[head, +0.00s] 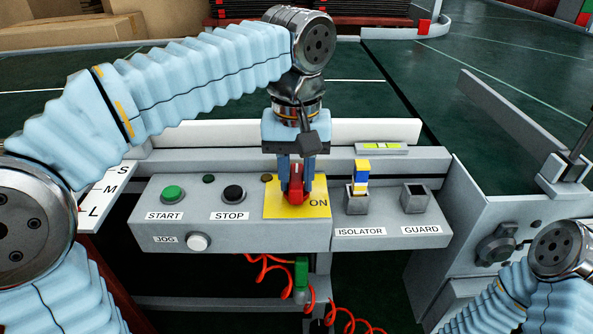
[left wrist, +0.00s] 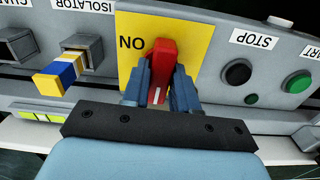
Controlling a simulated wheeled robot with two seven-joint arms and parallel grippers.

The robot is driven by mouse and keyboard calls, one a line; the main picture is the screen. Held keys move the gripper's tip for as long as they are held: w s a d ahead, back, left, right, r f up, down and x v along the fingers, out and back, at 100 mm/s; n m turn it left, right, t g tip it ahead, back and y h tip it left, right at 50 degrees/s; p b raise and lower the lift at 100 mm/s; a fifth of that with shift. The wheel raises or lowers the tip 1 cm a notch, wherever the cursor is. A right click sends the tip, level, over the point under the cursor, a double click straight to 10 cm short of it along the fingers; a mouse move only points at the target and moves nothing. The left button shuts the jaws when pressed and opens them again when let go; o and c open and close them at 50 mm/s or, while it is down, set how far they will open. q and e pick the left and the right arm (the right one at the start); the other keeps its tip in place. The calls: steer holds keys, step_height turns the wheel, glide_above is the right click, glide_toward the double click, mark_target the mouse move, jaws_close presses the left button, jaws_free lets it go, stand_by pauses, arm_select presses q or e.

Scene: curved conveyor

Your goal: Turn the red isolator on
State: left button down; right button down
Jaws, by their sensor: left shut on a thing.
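The red isolator handle (head: 295,187) sits on a yellow plate (head: 275,208) on the grey control panel. It also shows in the left wrist view (left wrist: 163,62), with a white mark near its end. The handle stands roughly upright in the head view, and the word ON lies to its right. My left gripper (head: 297,188) points down from above, its blue fingers on either side of the handle and shut on it. The fingers show in the left wrist view too (left wrist: 160,85). My right gripper is out of view; only part of that arm shows at lower right.
The START button (head: 173,194), STOP button (head: 233,194) and JOG button (head: 197,242) are to the left. To the right are the ISOLATOR socket (head: 357,203), holding a yellow, blue and white piece (head: 362,178), and the GUARD socket (head: 415,198). Red coiled cable hangs below.

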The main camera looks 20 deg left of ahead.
arm_select(q)
steer(key=m+p, duration=0.2)
steer(key=shift+r+m, duration=0.2)
steer(key=shift+m, duration=0.1)
steer(key=m+p, duration=0.2)
steer(key=m, duration=0.2)
steer(key=shift+m+p, duration=0.3)
steer(key=shift+p, duration=0.05)
steer(key=m+p, duration=0.2)
steer(key=m, duration=0.3)
steer(key=shift+p, duration=0.3)
steer(key=shift+f+m+p, duration=0.15)
steer(key=shift+m+p, duration=0.6)
steer(key=shift+m, duration=1.75)
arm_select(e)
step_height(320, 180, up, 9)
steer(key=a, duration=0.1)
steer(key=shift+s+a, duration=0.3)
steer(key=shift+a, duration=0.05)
arm_select(q)
steer(key=shift+f, duration=0.1)
steer(key=c, duration=1)
jaws_free()
steer(key=shift+o, duration=0.2)
